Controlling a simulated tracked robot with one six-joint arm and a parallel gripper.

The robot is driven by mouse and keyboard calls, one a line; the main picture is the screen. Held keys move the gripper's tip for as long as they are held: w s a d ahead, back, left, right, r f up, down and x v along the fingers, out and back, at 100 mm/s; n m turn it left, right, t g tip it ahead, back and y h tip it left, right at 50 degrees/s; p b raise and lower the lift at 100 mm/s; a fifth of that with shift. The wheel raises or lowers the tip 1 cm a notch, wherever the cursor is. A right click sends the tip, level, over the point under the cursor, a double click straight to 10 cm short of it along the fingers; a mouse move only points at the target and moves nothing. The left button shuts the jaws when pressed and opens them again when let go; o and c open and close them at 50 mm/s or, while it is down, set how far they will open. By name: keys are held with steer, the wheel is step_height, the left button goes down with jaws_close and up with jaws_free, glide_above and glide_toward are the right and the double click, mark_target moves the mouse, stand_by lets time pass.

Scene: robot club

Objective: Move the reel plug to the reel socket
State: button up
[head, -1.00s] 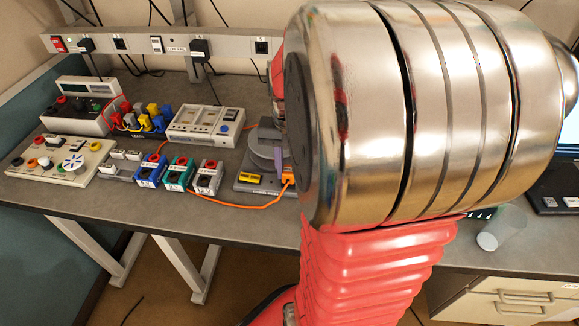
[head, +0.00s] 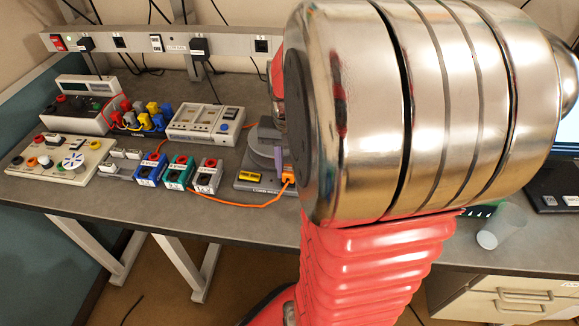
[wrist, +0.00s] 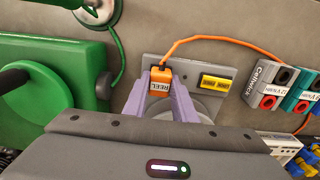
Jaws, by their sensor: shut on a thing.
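The reel plug (wrist: 161,80) is an orange block marked REEL, with an orange cable (wrist: 205,39) leaving its far end. My gripper (wrist: 162,88) has purple fingers shut on the plug, one on each side. In the head view the orange plug (head: 288,172) shows at the right edge of a grey reel unit (head: 262,180), partly hidden by my arm. In the wrist view the plug is over or beside that grey plate (wrist: 192,63); the height gap cannot be told. I cannot make out the reel socket; my fingers and arm may cover it.
Blue (head: 151,171), green (head: 179,172) and grey (head: 207,176) socket boxes stand left of the reel unit, close to the cable. A green case (wrist: 60,75) is left in the wrist view.

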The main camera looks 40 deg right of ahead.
steer(key=shift+f, duration=0.25)
stand_by(0.7)
steer(key=o, duration=1.1)
steer(key=shift+c, duration=0.2)
steer(key=shift+r, duration=0.1)
step_height(320, 180, up, 14)
steer(key=shift+f, duration=0.2)
